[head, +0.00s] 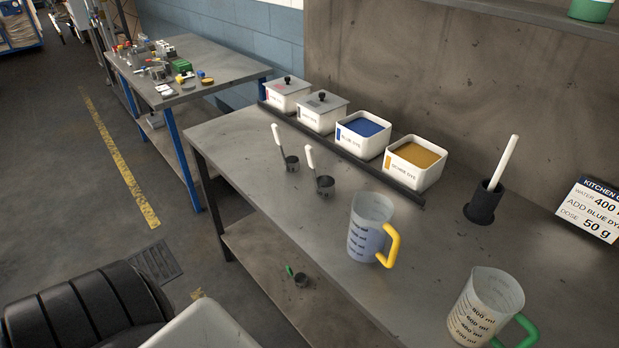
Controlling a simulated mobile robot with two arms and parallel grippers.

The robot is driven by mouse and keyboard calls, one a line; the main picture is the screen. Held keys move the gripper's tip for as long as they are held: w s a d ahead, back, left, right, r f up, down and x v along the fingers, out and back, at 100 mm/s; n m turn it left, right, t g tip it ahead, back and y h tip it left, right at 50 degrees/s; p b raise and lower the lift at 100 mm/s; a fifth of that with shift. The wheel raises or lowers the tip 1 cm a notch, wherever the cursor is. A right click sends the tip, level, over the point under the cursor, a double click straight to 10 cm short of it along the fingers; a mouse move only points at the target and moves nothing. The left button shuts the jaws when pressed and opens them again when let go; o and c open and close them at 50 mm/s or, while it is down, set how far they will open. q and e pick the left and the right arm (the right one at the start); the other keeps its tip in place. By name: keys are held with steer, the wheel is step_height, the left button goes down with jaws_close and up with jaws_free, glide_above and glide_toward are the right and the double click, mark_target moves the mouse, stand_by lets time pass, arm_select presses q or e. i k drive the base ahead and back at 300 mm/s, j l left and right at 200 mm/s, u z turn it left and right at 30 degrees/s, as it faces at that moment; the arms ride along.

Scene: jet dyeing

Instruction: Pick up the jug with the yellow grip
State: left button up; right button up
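The jug with the yellow grip (369,229) stands upright on the grey metal table (300,228). It is translucent with measuring marks, and its yellow grip (391,246) points to the right and front. A second jug with a green grip (487,303) stands at the lower right, apart from the first. No gripper is in the head view. A black ribbed part at the lower left may be mine, but I cannot tell.
Behind the jug stand two lidded boxes (288,94), an open blue dye box (362,134) and an open ochre dye box (414,162). Two white-handled scoops (325,185) are left of the jug. A black holder (485,203) with a white rod is at right. The table front is clear.

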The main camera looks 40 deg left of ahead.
mark_target(371, 214)
steer(key=j+u, duration=0.1)
steer(key=u, duration=0.65)
